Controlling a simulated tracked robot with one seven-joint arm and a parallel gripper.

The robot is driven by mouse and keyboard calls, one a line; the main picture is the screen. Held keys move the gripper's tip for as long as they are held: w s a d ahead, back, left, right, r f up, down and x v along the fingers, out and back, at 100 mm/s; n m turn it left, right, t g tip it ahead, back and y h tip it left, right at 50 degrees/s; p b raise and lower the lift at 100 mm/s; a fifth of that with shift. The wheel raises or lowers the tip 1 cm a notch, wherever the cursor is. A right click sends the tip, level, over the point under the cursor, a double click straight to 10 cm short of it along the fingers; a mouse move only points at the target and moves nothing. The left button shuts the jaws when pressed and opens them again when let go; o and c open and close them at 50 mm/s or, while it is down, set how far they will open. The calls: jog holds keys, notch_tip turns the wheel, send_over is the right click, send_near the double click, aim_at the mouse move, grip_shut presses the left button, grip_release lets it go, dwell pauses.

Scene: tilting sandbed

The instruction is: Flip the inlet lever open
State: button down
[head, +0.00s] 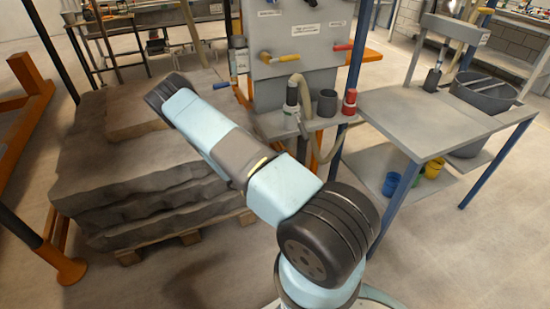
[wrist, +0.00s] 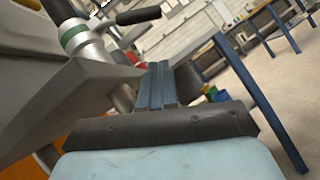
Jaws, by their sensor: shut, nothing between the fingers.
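The labels are too small to read, so I cannot tell which is the inlet lever. In the wrist view a black-handled lever (wrist: 138,15) points right, near a metal pipe with a green band (wrist: 75,36). My gripper (wrist: 159,68) shows its blue fingers together and empty, below and apart from that handle.
A shelf below the panel holds a dark cup (head: 327,103) and a red cup (head: 349,102). A grey table (head: 430,110) stands right, with a bin (head: 485,95) behind. Stacked stone slabs (head: 140,190) lie left on a pallet. The floor at lower right is clear.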

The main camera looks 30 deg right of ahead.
aim_at(302, 127)
jog(key=s+d+r, duration=0.4)
jog(key=r, duration=0.2)
jog(key=shift+d, duration=0.3)
